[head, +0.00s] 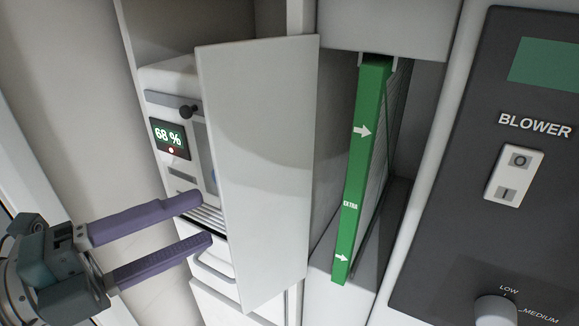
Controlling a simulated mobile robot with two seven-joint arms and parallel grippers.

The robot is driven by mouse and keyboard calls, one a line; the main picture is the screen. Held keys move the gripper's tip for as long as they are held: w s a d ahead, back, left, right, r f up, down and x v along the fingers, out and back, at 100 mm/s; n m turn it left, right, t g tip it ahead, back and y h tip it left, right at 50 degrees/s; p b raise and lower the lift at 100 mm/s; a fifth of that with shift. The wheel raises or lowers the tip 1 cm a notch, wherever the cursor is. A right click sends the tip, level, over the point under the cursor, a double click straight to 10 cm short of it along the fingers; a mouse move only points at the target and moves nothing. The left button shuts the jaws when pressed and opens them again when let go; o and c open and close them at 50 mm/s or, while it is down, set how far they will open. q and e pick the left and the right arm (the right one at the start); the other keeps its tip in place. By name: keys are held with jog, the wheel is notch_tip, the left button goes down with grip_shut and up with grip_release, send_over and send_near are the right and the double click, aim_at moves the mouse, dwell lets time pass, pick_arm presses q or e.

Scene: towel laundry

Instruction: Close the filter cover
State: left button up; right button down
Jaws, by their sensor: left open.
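The filter cover (262,160) is a plain light grey panel standing swung open in the middle of the head view. Behind its right edge is an open slot holding a green-framed filter (362,165), marked with white arrows and the word EXTRA. My left gripper (206,220) is open and empty, with its two purple fingers pointing right. Its fingertips are close to the cover's left edge, low down; I cannot tell whether they touch it. My right gripper is not in view.
A white machine (170,90) with a display reading 68 % stands behind the cover, partly hidden by it. At the right is a dark blower panel (440,240) with a rocker switch (514,175) and a knob (496,310). A pale wall fills the left.

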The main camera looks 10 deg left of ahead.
aim_at(256, 194)
pick_arm(q)
jog(key=b+x, duration=0.1)
jog(key=x, duration=0.8)
jog(key=shift+b, duration=0.3)
grip_shut()
dwell(0.9)
